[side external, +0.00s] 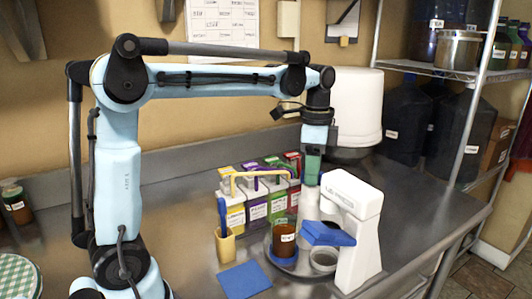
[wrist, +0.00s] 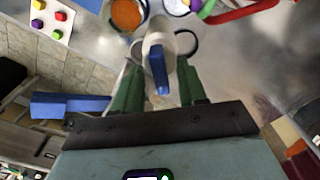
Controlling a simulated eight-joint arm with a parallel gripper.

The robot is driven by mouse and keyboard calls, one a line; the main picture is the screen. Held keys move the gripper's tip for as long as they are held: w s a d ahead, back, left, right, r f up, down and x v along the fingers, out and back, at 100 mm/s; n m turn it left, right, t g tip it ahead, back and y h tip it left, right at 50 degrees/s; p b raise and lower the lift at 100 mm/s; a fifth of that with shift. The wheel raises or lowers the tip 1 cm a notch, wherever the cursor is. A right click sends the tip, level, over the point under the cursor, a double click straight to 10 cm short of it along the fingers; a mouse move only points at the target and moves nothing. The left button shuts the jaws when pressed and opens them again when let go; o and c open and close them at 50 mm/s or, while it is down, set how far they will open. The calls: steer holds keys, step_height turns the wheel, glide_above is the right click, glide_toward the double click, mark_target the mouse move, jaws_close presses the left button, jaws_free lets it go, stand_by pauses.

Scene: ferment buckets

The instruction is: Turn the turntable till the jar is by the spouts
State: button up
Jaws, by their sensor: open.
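The grey round turntable (side external: 302,268) lies on the counter, partly hidden by the white machine. A brown jar (side external: 283,243) with a white label stands on its left side; an open jar with orange contents (wrist: 126,14) shows at the top of the wrist view. Boxes with coloured bent spouts (side external: 262,178) stand behind. My gripper (side external: 312,180) points down above a white upright piece (side external: 309,206) near the turntable. In the wrist view my gripper (wrist: 160,76) is open, its green fingers either side of a white piece with a blue strip (wrist: 157,58). Contact cannot be told.
A white machine (side external: 362,235) with a blue part (side external: 325,233) stands close on the right. A grey round dish (side external: 323,260) sits beside the jar. Shelves stand at the right.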

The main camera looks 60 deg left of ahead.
steer(key=shift+f, duration=0.1)
jaws_close()
steer(key=shift+m, duration=9)
